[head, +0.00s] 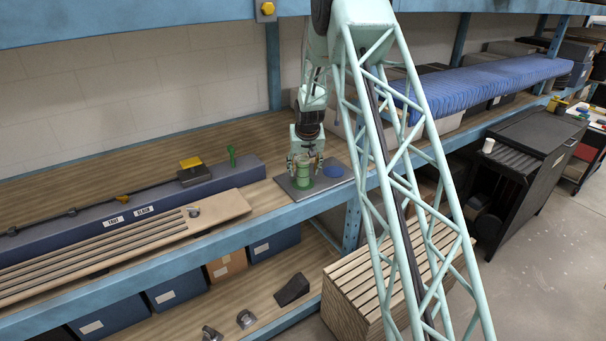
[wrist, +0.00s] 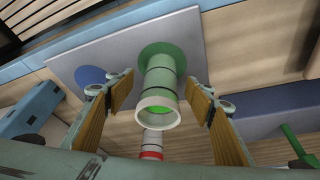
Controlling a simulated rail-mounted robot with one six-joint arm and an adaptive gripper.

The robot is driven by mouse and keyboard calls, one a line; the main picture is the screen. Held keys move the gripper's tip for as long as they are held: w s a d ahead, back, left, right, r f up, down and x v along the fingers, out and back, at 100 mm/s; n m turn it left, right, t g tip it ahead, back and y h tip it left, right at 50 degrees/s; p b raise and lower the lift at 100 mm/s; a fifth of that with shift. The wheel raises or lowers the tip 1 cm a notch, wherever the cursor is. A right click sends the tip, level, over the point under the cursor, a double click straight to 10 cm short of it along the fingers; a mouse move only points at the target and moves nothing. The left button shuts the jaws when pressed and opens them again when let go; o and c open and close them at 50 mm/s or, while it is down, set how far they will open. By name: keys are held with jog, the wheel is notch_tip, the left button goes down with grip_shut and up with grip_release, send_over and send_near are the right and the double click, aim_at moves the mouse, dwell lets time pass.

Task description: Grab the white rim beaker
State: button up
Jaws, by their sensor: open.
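The white rim beaker (wrist: 158,85) is a pale green cylinder with a white rim. In the wrist view it is on a green disc (wrist: 150,52) on a grey plate, between the two fingers of my gripper (wrist: 160,94). The fingers are apart, with a visible gap on each side of the beaker. A second beaker with a red rim (wrist: 151,154) shows partly behind the white rim, lower in that view. In the head view my gripper (head: 305,162) is over the green beaker (head: 303,178) on the plate and partly hides it.
The grey plate (head: 292,191) lies near the shelf's front edge. A blue disc (head: 333,171) is on it, beside the beaker. A long dark blue block (head: 60,232) with a yellow-topped box (head: 191,165) and a green upright piece (head: 232,156) is to the left.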

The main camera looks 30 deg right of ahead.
aim_at(303, 175)
jog(key=shift+p+x, duration=0.5)
jog(key=shift+x, duration=2.1)
jog(key=shift+w, duration=0.1)
jog(key=shift+c, duration=0.2)
jog(key=c, duration=1)
jog(key=shift+r, duration=0.1)
